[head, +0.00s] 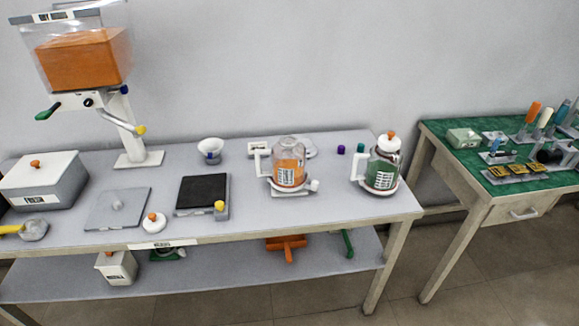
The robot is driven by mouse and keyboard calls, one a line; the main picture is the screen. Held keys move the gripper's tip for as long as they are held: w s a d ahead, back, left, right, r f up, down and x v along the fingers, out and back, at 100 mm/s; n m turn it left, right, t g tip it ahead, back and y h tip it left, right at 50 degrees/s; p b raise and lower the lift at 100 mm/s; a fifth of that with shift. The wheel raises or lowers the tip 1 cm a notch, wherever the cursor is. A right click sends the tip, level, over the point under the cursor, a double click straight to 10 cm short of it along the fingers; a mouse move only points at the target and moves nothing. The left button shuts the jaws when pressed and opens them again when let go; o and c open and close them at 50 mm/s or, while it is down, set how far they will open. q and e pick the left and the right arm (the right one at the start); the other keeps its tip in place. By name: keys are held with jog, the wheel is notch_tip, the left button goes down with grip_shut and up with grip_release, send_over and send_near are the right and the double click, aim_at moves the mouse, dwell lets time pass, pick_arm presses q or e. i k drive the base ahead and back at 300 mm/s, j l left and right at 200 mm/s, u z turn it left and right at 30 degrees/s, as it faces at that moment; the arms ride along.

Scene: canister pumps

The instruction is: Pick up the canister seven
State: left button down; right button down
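Two canisters with white handles stand upright on the grey table. One canister (289,176) has a clear body with orange contents and a white label; its white handle is on its left, and it is on a small white base. The other canister (383,174) is near the table's right end, with dark green on its body, a white label, a white lid with an orange knob and a handle on its left. The labels are too small to read, so I cannot tell which is canister seven. Neither of my grippers shows in the head view.
The grey table (300,217) also bears a dispenser with an orange-filled hopper (85,60), a lidded white box (45,185), a black-topped scale (203,190), a white bowl (210,147) and small caps. A lower shelf holds more items. A green-topped bench (452,160) stands right.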

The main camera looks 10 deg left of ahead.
aim_at(288, 172)
jog(key=i+l+u, duration=0.2)
jog(key=i+l, duration=0.55)
